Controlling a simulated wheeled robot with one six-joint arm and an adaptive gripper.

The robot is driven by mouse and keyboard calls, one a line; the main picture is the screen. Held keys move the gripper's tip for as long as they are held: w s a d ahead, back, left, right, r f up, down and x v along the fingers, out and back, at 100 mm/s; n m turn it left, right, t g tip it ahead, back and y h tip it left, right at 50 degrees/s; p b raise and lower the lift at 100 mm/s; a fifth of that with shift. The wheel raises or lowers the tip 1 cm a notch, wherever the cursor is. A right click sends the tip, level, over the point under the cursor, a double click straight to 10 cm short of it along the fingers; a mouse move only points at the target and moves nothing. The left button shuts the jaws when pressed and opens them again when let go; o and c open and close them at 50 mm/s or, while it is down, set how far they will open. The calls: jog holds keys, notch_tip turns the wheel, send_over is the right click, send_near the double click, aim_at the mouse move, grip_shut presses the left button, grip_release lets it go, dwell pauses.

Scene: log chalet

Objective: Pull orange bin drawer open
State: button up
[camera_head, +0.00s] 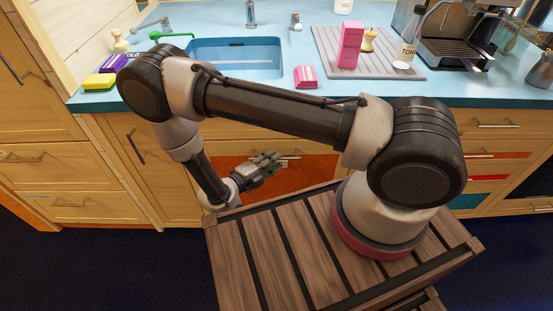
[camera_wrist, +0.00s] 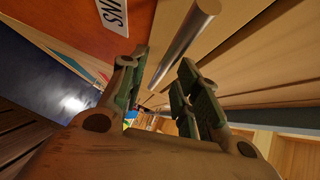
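The orange bin drawer (camera_head: 300,177) is in the cabinet front below the sink, partly hidden by my gripper and arm. It looks shut. In the wrist view its orange face (camera_wrist: 150,22) carries a white label, only partly in view. A metal bar handle (camera_wrist: 185,42) crosses the upper middle of the wrist view. My gripper (camera_head: 274,160) is at the drawer front, near the handle. In the wrist view its two green-padded fingers (camera_wrist: 165,62) are apart, and the handle shows between them. I cannot tell whether either finger touches it.
My arm spans the head view above a slatted wooden top (camera_head: 265,255). The blue counter (camera_head: 235,97) holds a sink (camera_head: 235,60), sponges, a pink carton and a coffee machine. Wooden drawers (camera_head: 60,177) stand at the left. Dark floor (camera_head: 100,265) is clear at lower left.

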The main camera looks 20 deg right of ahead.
jog(key=shift+x, duration=1.2)
jog(key=shift+c, duration=0.5)
grip_shut()
